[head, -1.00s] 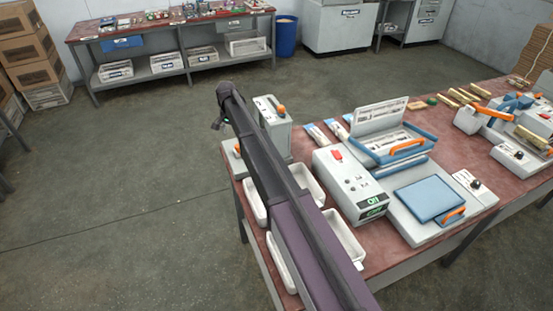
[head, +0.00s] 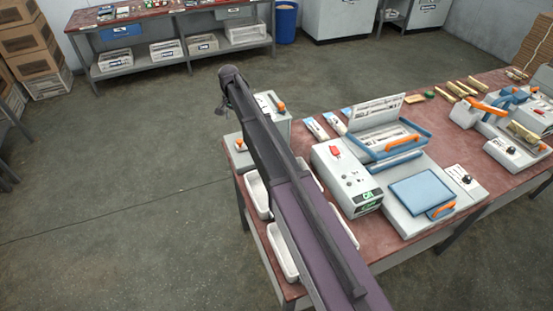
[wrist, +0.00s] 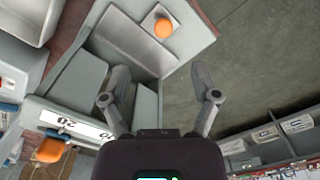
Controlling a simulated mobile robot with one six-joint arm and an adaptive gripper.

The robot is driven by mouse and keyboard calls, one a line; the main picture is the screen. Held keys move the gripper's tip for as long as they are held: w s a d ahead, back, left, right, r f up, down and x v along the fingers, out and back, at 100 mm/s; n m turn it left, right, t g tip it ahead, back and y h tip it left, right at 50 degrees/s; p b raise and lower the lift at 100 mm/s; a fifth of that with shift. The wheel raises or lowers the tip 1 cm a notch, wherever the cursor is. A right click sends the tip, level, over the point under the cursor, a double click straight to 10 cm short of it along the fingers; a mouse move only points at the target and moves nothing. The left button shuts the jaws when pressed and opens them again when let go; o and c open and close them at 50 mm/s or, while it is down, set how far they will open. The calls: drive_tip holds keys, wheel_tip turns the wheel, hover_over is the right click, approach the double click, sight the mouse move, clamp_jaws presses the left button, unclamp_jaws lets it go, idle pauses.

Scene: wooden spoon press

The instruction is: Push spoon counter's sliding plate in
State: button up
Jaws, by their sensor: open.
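The spoon counter (head: 272,103) is a grey box at the left end of the bench, partly hidden by my arm. In the wrist view its grey body (wrist: 190,42) fills the upper middle, with a bare metal sliding plate (wrist: 138,36) carrying a round orange knob (wrist: 163,27). The knob also shows in the head view (head: 240,144), at the bench's left corner. My gripper (wrist: 160,72) is open and empty in the wrist view. Its fingers appear below the plate and knob in that picture, with no contact visible.
White trays (head: 283,252) line the bench's left edge, beside my arm. A grey control box (head: 345,180) and a press with a blue plate (head: 422,194) stand to the right. A white numbered scale (wrist: 75,126) lies left of my fingers. The floor left of the bench is clear.

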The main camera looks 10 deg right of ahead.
drive_tip(key=s+d+n, duration=0.1)
drive_tip(key=s+d, duration=0.3)
drive_tip(key=s, duration=0.4)
drive_tip(key=s+d+n, duration=0.2)
drive_tip(key=s+d, duration=0.1)
drive_tip(key=s, duration=0.5)
drive_tip(key=s+d+f+n+b, duration=0.1)
drive_tip(key=s+d, duration=0.3)
drive_tip(key=s, duration=0.5)
drive_tip(key=shift+d, duration=0.35)
drive_tip(key=shift+f, duration=0.1)
drive_tip(key=s+d+n, duration=0.2)
drive_tip(key=s+d, duration=0.1)
drive_tip(key=s, duration=0.8)
drive_tip(key=shift+d, duration=0.4)
drive_tip(key=shift+s, duration=0.1)
